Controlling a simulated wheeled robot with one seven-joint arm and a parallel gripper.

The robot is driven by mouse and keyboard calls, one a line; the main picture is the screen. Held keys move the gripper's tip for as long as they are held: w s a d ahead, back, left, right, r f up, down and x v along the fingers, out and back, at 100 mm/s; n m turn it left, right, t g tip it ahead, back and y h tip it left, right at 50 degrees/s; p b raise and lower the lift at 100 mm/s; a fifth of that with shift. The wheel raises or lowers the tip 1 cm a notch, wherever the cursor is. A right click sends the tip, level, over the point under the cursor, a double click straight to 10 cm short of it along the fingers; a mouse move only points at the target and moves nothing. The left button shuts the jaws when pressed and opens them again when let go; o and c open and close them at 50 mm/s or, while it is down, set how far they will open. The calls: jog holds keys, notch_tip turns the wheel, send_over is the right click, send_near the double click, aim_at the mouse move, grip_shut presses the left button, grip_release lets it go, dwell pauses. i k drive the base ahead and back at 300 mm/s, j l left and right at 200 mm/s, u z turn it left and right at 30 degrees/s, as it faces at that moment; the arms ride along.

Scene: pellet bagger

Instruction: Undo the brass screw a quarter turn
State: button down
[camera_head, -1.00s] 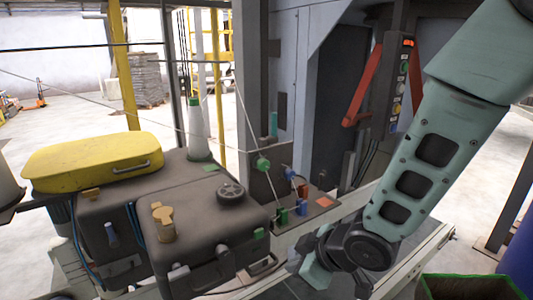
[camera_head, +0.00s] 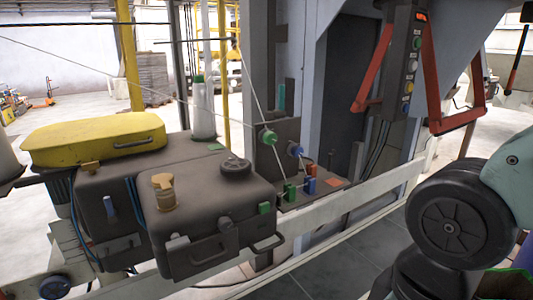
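The brass screw (camera_head: 163,190) is the tan-gold, winged piece standing upright on top of the dark grey machine housing (camera_head: 215,205), left of centre. Nothing of mine touches it or hides it. My arm shows at the right edge as a pale green link and a dark round joint. My gripper is out of view, so its fingers cannot be seen.
A round black knob (camera_head: 235,165) sits on the housing, right of the screw. A yellow lid (camera_head: 95,140) lies behind and left. A white rail (camera_head: 330,215) runs along the front. Red handles (camera_head: 372,70) flank a button panel.

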aim_at(92, 167)
jog(key=u, duration=1.4)
